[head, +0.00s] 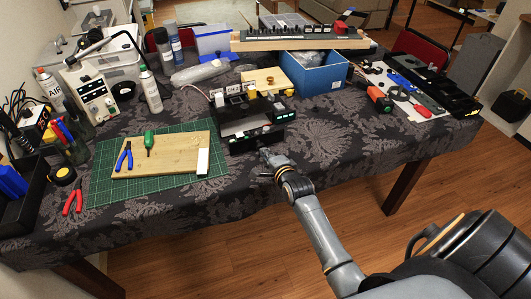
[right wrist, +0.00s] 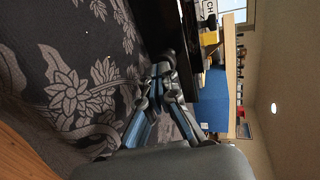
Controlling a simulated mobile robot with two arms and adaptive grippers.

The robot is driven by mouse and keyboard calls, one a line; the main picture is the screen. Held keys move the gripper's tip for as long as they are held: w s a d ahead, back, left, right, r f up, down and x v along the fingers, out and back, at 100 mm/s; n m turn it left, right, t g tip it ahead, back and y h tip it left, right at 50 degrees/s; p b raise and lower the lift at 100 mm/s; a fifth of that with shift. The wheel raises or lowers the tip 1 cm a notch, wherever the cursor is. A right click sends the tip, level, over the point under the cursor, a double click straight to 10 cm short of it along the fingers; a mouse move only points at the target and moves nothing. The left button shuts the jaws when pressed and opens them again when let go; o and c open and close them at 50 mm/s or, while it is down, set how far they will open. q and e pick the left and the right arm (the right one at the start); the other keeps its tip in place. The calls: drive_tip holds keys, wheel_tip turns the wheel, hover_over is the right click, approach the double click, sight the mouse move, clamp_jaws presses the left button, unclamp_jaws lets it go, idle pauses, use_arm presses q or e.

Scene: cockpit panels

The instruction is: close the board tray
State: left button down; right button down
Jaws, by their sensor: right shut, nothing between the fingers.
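The black panel unit (head: 243,112) stands near the front middle of the table, with white labels and small switches on it. Its board tray (head: 252,139) is the low black part at the front, which appears to stick out toward me; how far is hard to tell. My right gripper (head: 267,155) is shut and empty, just in front of the tray's right part. Whether it touches the tray is unclear. My left gripper is out of view.
A green cutting mat (head: 103,183) with a wooden board (head: 180,157), pliers and a green-handled tool lies left of the unit. A blue box (head: 315,75) stands behind right. Bare patterned cloth (head: 350,135) lies to the right of my gripper.

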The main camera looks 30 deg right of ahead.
sight(258, 138)
drive_tip(key=shift+w, duration=0.25)
drive_tip(key=w+b, duration=0.1)
drive_tip(key=w, duration=0.2)
drive_tip(key=w+d+b, duration=0.1)
drive_tip(key=w, duration=0.2)
drive_tip(key=w+b, duration=0.1)
drive_tip(key=w, duration=0.2)
drive_tip(key=shift+d+f, duration=0.2)
drive_tip(key=shift+w+r, duration=0.1)
drive_tip(key=shift+w, duration=0.05)
drive_tip(key=shift+s+r, duration=0.2)
